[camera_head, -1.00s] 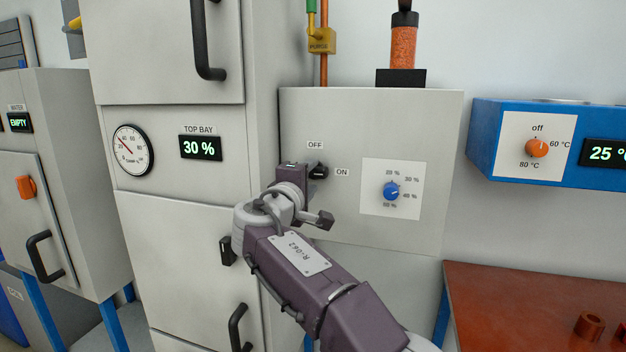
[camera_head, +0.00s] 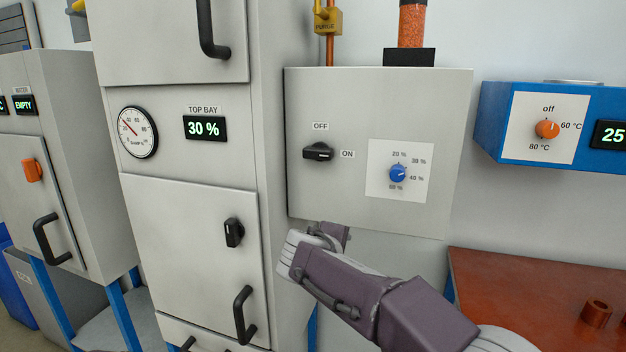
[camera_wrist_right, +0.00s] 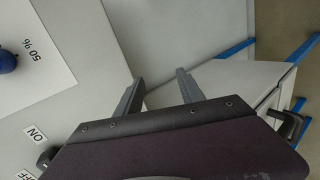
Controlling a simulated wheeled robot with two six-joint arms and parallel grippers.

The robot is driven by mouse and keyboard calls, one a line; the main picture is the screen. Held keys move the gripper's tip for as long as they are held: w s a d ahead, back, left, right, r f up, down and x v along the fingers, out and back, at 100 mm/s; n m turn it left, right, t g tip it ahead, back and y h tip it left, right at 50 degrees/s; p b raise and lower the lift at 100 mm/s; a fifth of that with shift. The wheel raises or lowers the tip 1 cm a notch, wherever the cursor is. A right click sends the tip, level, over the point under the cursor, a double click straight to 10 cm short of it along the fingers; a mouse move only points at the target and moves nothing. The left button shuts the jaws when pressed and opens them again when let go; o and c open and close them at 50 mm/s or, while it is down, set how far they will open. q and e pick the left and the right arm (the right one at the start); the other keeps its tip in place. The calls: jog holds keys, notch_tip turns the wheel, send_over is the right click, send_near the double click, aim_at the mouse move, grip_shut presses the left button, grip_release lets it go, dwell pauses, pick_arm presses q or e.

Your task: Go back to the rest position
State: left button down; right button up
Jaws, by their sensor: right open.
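My right arm comes in from the lower right in the head view, with its gripper (camera_head: 336,232) below the grey control box (camera_head: 350,100). In the right wrist view its two fingers (camera_wrist_right: 160,78) are apart, with nothing between them. The gripper is clear of the black OFF/ON switch (camera_head: 318,152), whose handle lies roughly level beside the ON label. The switch also shows, partly hidden, in the wrist view (camera_wrist_right: 45,158). The blue dial (camera_head: 398,173) is to the right of the switch. My left gripper is not in view.
The grey cabinet (camera_head: 185,230) with black handles and a display reading 30 % stands left of the arm. A blue heater box (camera_head: 500,130) hangs at the right. A red-brown table (camera_head: 500,285) with a bushing (camera_head: 597,313) is below it.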

jog(key=s+d+f+m+g+y, duration=0.1)
jog(key=s+d+f+m+g, duration=0.1)
jog(key=s+d+f, duration=0.3)
jog(key=s+d+f+m+g, duration=0.1)
jog(key=s+f+g, duration=0.1)
jog(key=f, duration=0.5)
jog(key=s+d+f+m+g+y, duration=0.1)
jog(key=s+d+f+m+g, duration=0.1)
jog(key=s+d+f, duration=0.3)
jog(key=s+d+f+m+g+y, duration=0.1)
jog(key=s+f+m+g, duration=0.1)
jog(key=s+f+m, duration=0.4)
jog(key=s+f+m+g+y, duration=0.15)
jog(key=s+f, duration=0.25)
jog(key=s, duration=0.5)
notch_tip(320, 180, up, 15)
jog(key=p, duration=1.5)
jog(key=shift+f+m, duration=0.15)
jog(key=shift+m, duration=0.3)
